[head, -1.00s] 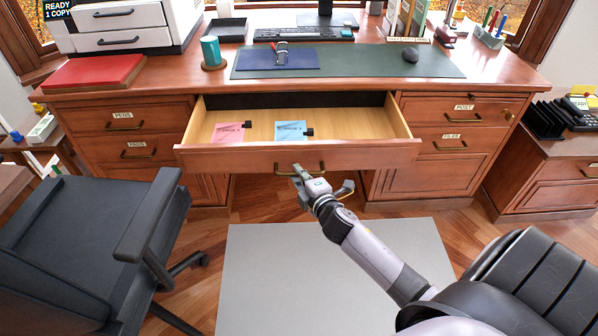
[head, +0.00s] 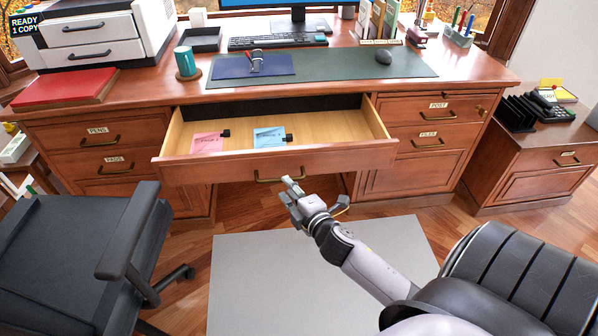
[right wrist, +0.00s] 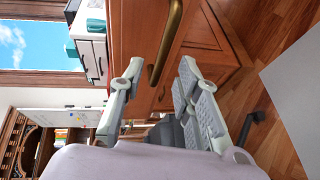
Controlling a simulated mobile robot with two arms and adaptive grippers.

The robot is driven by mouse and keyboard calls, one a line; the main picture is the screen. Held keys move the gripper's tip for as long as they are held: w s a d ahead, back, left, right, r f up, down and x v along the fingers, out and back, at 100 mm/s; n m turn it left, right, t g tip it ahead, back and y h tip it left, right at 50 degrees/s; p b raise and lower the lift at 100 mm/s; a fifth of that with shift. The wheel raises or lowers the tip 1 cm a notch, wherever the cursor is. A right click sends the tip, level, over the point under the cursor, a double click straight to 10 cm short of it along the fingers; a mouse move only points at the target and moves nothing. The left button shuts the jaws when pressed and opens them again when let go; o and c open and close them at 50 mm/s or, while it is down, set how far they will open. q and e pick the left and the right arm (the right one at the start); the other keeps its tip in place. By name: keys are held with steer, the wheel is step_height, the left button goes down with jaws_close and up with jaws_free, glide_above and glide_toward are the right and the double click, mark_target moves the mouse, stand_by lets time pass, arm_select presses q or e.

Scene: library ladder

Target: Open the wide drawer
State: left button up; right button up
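The wide drawer (head: 260,166) in the middle of the desk stands pulled out. A pink card (head: 208,142) and a blue card (head: 270,137), each with a dark clip, lie inside it. Its brass handle (head: 279,178) is on the front panel. My right gripper (head: 316,194) is open and empty, just in front of and to the right of the handle. In the right wrist view the handle (right wrist: 167,42) shows ahead of the spread fingers (right wrist: 158,72), not gripped. My left gripper is out of view.
A black office chair (head: 75,245) stands at the left, near the desk. Side drawers flank the wide drawer, with pens (head: 98,135) and post (head: 440,112) at the top. A grey mat (head: 255,285) covers the floor in front. A low cabinet (head: 540,165) stands right.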

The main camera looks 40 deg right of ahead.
steer(key=v, duration=0.6)
steer(key=shift+s, duration=0.2)
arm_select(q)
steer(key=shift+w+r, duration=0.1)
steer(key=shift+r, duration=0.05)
arm_select(e)
steer(key=shift+r, duration=0.1)
